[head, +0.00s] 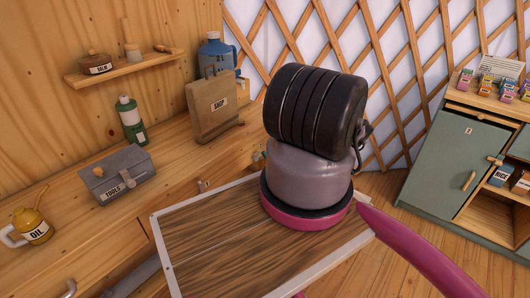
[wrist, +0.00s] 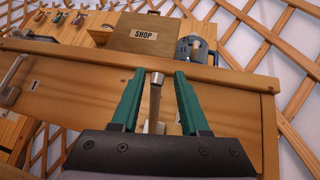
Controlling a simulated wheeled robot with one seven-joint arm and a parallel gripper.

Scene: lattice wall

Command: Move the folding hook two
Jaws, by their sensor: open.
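A metal folding hook (wrist: 156,98) stands out from the wooden front of the workbench in the wrist view. I cannot read a number on it, so I cannot tell for sure that it is hook two. My gripper (wrist: 159,80) is open, with its green fingers on either side of this hook. I see no clear contact between fingers and hook. The hook's lower part is partly hidden by the gripper body. In the head view my arm hides the gripper, and a small metal piece (head: 203,186) shows at the bench's front edge.
On the workbench (head: 178,150) stand a SHOP bag (head: 212,108), a blue jug (head: 217,54), a green bottle (head: 131,122), a grey TOOLS box (head: 117,175) and a yellow OIL can (head: 33,226). A green cabinet (head: 455,160) stands right, before the lattice wall (head: 400,75).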

